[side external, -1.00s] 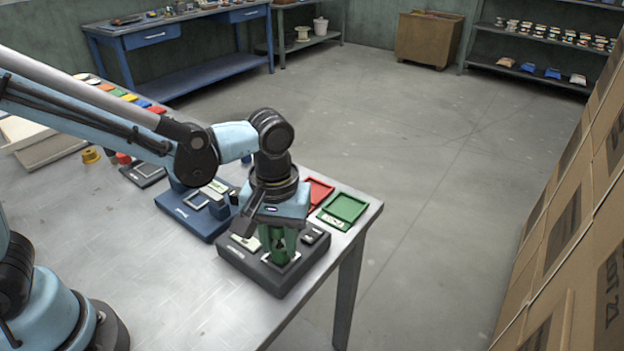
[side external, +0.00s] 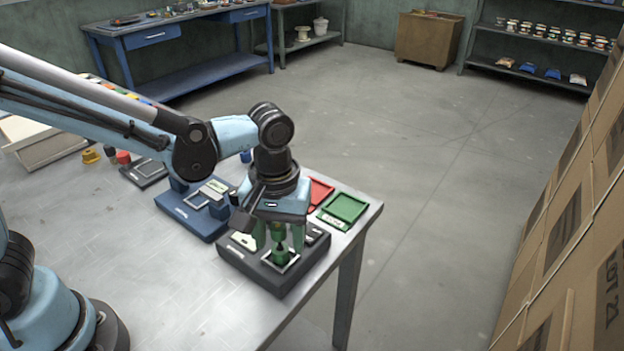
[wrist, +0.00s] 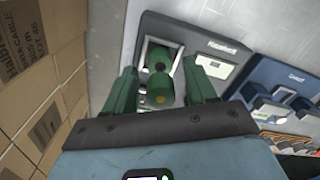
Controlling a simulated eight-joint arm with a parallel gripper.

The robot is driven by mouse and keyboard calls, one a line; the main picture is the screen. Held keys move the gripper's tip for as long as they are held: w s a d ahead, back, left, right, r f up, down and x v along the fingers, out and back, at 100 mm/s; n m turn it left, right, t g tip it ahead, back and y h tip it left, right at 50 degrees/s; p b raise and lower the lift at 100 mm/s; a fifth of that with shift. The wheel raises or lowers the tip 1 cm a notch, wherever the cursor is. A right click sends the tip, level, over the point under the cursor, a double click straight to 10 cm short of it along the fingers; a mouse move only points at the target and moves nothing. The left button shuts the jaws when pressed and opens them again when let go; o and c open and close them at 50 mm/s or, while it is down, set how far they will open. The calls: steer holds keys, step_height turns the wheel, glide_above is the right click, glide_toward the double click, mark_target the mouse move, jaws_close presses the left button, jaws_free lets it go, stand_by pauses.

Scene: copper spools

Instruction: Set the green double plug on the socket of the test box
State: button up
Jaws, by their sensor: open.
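The dark grey test box (side external: 245,262) stands near the table's right edge, with a pale square frame around its socket (side external: 292,265). The green double plug (side external: 280,250) stands upright inside that frame. My gripper (side external: 279,242) is above the box, its green fingers apart on either side of the plug. In the wrist view, the plug (wrist: 160,92) lies between the spread fingers of my gripper (wrist: 158,75), with gaps visible on both sides. The frame (wrist: 143,52) surrounds its far end. The plug's underside and its contact with the socket are hidden.
A blue box (side external: 192,224) stands just left of the test box, with another dark box (side external: 146,174) beyond. Red (side external: 319,192) and green (side external: 344,208) trays lie behind at the right. Cardboard boxes (side external: 580,220) rise at far right. The front tabletop is clear.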

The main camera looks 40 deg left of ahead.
step_height(320, 180, up, 11)
steer(key=shift+r, duration=0.1)
steer(key=shift+a, duration=0.25)
steer(key=s+a+f+m+t, duration=0.1)
steer(key=a+f+m+t, duration=0.1)
steer(key=a, duration=0.4)
steer(key=s+a+f+m+t, duration=0.1)
steer(key=a+f+m+t, duration=0.1)
steer(key=a+t, duration=0.3)
steer(key=shift+s+a+m, duration=0.3)
steer(key=shift+a+m, duration=0.4)
steer(key=shift+a, duration=0.55)
